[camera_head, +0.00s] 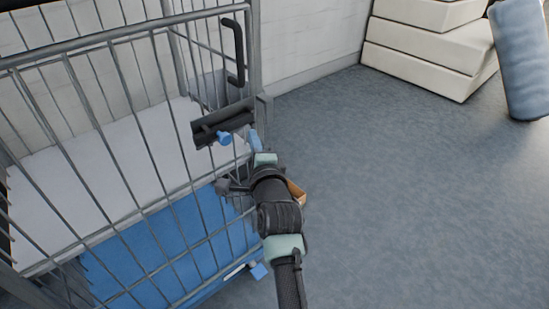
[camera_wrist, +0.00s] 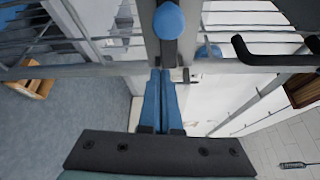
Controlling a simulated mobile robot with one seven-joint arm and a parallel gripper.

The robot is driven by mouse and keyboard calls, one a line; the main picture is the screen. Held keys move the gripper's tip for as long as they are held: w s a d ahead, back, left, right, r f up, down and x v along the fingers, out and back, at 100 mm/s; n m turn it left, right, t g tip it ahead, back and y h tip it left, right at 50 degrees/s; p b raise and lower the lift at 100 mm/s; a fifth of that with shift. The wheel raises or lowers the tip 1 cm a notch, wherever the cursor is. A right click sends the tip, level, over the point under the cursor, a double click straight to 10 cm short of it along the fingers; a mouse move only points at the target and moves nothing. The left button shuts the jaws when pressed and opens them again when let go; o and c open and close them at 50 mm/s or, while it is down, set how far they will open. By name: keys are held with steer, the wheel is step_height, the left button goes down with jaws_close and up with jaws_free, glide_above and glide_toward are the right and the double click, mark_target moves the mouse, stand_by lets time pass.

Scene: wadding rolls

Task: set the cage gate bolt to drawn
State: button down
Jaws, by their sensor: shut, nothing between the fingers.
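The cage gate bolt (camera_head: 209,131) is a dark bar on a black plate on the barred gate, near the corner post, with a blue round knob (camera_head: 224,138). In the wrist view the blue knob (camera_wrist: 169,20) stands out just beyond the fingertips, on a dark bar. My gripper (camera_head: 253,136) is just right of the knob in the head view, its blue fingers together and empty. In the wrist view the closed fingers (camera_wrist: 161,76) point at the bolt area, apart from the knob. I cannot tell how far the bolt reaches into the post.
A black gate handle (camera_head: 236,52) rises above the bolt; it also shows in the wrist view (camera_wrist: 270,50). The cage (camera_head: 110,38) holds white and blue wadding. White stacked blocks (camera_head: 425,45) and a blue roll (camera_head: 522,60) stand back right.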

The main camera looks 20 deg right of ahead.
steer(key=s+a+p, duration=0.1)
steer(key=s, duration=0.9)
steer(key=shift+a+r+p, duration=0.15)
steer(key=shift+r+p, duration=0.15)
steer(key=shift+p, duration=0.1)
steer(key=shift+w, duration=0.1)
steer(key=s+a+r+n+t+y, duration=0.15)
steer(key=a+r+n, duration=0.3)
steer(key=r, duration=0.75)
steer(key=a+r+n+t, duration=0.3)
steer(key=r+n, duration=0.3)
steer(key=r, duration=0.5)
steer(key=s+a+r+n+t+y, duration=0.1)
steer(key=s+a+r+n+t, duration=0.2)
steer(key=s+r+n, duration=0.5)
steer(key=s+a+r+n+t, duration=0.2)
steer(key=s+a+r, duration=0.3)
steer(key=r, duration=0.8)
step_height(320, 180, up, 27)
steer(key=s+d+p, duration=0.1)
steer(key=s+p, duration=0.1)
steer(key=p, duration=2.4)
steer(key=shift+s+t, duration=0.15)
steer(key=shift+t, duration=0.2)
